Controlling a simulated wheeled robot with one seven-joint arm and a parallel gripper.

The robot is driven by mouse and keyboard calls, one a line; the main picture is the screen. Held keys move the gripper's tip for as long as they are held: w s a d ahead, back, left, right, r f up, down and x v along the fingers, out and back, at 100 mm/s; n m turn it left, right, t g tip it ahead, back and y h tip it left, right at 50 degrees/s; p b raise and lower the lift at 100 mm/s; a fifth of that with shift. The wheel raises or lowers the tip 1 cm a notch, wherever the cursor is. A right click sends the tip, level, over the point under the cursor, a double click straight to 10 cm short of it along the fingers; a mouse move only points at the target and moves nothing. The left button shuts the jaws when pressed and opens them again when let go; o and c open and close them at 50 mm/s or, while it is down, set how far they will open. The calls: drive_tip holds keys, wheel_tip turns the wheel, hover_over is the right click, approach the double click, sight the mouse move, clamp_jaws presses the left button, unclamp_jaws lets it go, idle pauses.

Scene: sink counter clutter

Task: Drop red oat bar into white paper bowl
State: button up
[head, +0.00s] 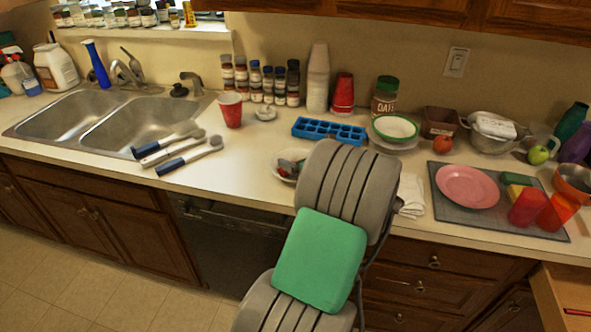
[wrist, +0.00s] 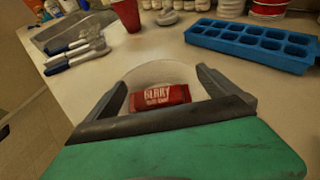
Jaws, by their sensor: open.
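A red oat bar (wrist: 160,96) in a wrapper with pale lettering lies in or over the white paper bowl (wrist: 158,72), between my fingers in the wrist view. My gripper (wrist: 162,92) is open, with one finger on each side of the bar and bowl. I cannot tell whether the bar touches a finger. In the head view the bowl (head: 279,173) sits near the counter's front edge, partly hidden by my arm. A bit of red shows in it beside my gripper (head: 291,165).
A blue ice tray (head: 329,131) lies behind the bowl. A red cup (head: 230,109) and dark-handled utensils (head: 180,150) are to the left, near the sink (head: 90,118). A green-rimmed bowl (head: 394,127) stands to the right. Counter left of the bowl is clear.

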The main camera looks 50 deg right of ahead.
drive_tip(key=v, duration=0.7)
drive_tip(key=shift+s, duration=0.35)
drive_tip(key=shift+a+r, duration=0.1)
drive_tip(key=shift+a, duration=0.1)
